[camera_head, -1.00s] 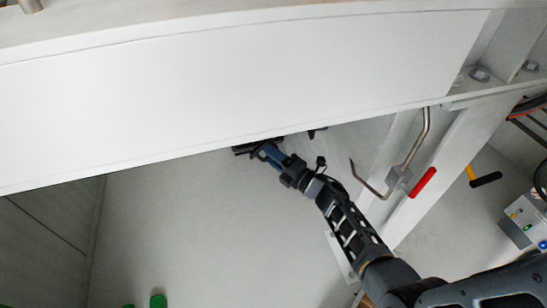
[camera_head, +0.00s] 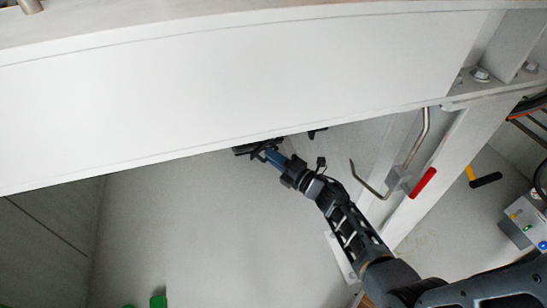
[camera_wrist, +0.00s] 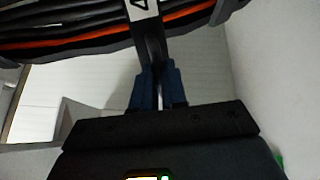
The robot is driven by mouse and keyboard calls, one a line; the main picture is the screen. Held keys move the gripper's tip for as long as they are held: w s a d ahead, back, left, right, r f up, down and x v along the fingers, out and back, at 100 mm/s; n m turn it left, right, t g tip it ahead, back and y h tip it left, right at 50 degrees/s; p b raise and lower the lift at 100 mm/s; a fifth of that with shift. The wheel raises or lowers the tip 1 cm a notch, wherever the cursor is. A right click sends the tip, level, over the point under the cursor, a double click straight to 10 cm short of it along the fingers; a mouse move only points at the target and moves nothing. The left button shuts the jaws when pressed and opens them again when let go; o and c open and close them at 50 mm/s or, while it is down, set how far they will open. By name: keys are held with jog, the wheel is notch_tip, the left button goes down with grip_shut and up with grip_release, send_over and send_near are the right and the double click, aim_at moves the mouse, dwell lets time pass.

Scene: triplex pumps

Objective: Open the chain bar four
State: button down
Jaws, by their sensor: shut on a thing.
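In the wrist view, a dark upright bar (camera_wrist: 151,40) has a white label (camera_wrist: 143,8) at its top with a black mark that looks like a 4. My gripper (camera_wrist: 157,75) has its blue fingers shut on the lower end of this bar. In the head view, my gripper (camera_head: 272,155) reaches the lower edge of a white beam (camera_head: 240,80). The beam hides most of what the gripper holds. Only dark parts (camera_head: 246,149) show at the fingertips there.
Black and orange cables (camera_wrist: 100,25) run behind the bar. A yellow and black handle (camera_head: 486,180) and a control box (camera_head: 525,220) are farther right.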

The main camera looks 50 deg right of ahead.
jog(key=shift+s+d+f+n+g+y+b, duration=0.1)
jog(key=shift+s+d+n+g+y, duration=0.3)
jog(key=shift+s+n+y, duration=0.6)
jog(key=shift+s+d+f+n+g+y+b, duration=0.1)
jog(key=shift+s+d+f+n+g+y, duration=0.1)
jog(key=shift+s+d+n+y, duration=0.75)
jog(key=shift+s+d+f+n+g+y+b, duration=0.1)
jog(key=shift+s+n+g+y, duration=0.25)
jog(key=shift+n+y, duration=0.7)
jog(key=shift+m, duration=0.4)
jog(key=c, duration=1.2)
grip_release()
